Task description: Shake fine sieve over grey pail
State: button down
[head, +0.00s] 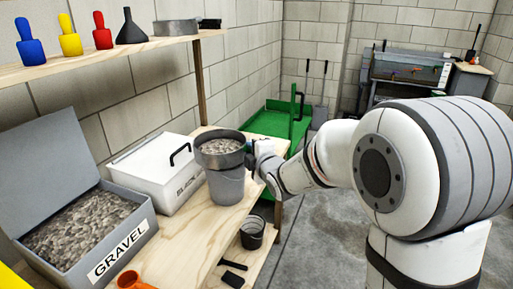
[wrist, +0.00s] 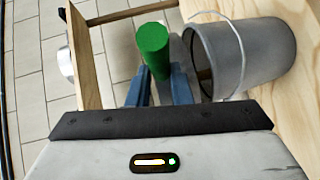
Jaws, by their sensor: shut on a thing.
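The sieve (head: 220,157) is a dark round pan heaped with gravel, level above the mouth of the grey pail (head: 226,186). I cannot tell if it touches the rim. The pail stands upright on the wooden bench. My gripper (head: 256,160) is at the sieve's right side. In the wrist view my gripper (wrist: 158,82) has its blue fingers closed on a green round handle (wrist: 153,48), which appears to be the sieve's. The pail (wrist: 245,55) with its wire bail also shows there, right of the fingers. The sieve's mesh is hidden under the gravel.
A grey box labelled GRAVEL (head: 85,230) stands open at the front left of the bench (head: 190,245). A dark bucket (head: 252,232) stands on the lower shelf. A green tray cart (head: 272,122) is beyond.

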jog(key=shift+w+d+f+p, duration=0.1)
jog(key=shift+w+p, duration=0.25)
jog(key=shift+w, duration=0.05)
jog(key=shift+s+a+b, duration=0.25)
jog(key=shift+s+b, duration=0.3)
jog(key=shift+s, duration=0.25)
jog(key=shift+w+d+r, duration=0.1)
jog(key=shift+w+d, duration=0.15)
jog(key=shift+w, duration=0.45)
jog(key=shift+w+d+r, duration=0.1)
jog(key=shift+w+d, duration=0.15)
jog(key=shift+w, duration=0.4)
jog(key=shift+r, duration=0.1)
